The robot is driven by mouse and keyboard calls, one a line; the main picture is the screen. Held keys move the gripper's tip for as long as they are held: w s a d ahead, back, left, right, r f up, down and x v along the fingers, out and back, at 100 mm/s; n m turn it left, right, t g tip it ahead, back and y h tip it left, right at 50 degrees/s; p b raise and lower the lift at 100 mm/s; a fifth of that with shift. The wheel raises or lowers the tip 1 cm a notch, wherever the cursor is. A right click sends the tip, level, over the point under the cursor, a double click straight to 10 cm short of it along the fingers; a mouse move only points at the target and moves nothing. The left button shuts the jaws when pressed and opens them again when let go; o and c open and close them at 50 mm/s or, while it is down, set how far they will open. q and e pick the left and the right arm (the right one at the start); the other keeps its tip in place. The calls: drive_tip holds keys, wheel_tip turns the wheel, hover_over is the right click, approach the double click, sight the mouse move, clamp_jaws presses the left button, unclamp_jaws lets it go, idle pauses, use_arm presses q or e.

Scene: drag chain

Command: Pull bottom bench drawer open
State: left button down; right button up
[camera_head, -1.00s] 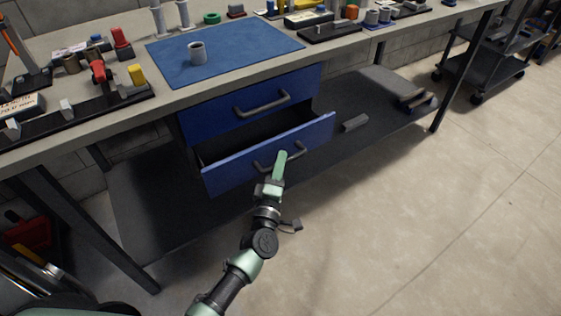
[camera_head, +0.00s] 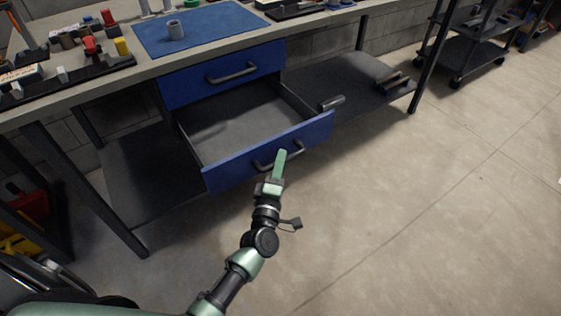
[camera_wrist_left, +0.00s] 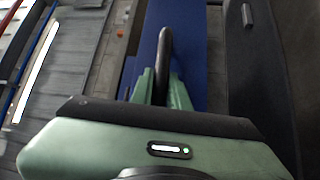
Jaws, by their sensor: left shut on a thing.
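The bottom bench drawer (camera_head: 221,167) has a blue front and is pulled well out from under the bench; its grey inside looks empty. Its dark bar handle (camera_head: 297,147) is on the front. My left gripper (camera_head: 281,158) is shut on this handle. In the left wrist view the handle (camera_wrist_left: 164,50) runs between the green fingers of my left gripper (camera_wrist_left: 163,84), with the blue drawer front (camera_wrist_left: 190,45) behind. The upper drawer (camera_head: 190,86) is closed. My right gripper is not in view.
A wheeled cart (camera_head: 470,55) stands at the back right. The floor (camera_head: 430,200) in front is clear.

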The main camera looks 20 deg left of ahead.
use_arm(q)
drive_tip(key=c, duration=1.4)
unclamp_jaws()
drive_tip(key=shift+o, duration=0.2)
drive_tip(key=s+f, duration=0.1)
drive_tip(key=s, duration=0.6)
drive_tip(key=shift+s+d, duration=0.3)
drive_tip(key=shift+d, duration=0.1)
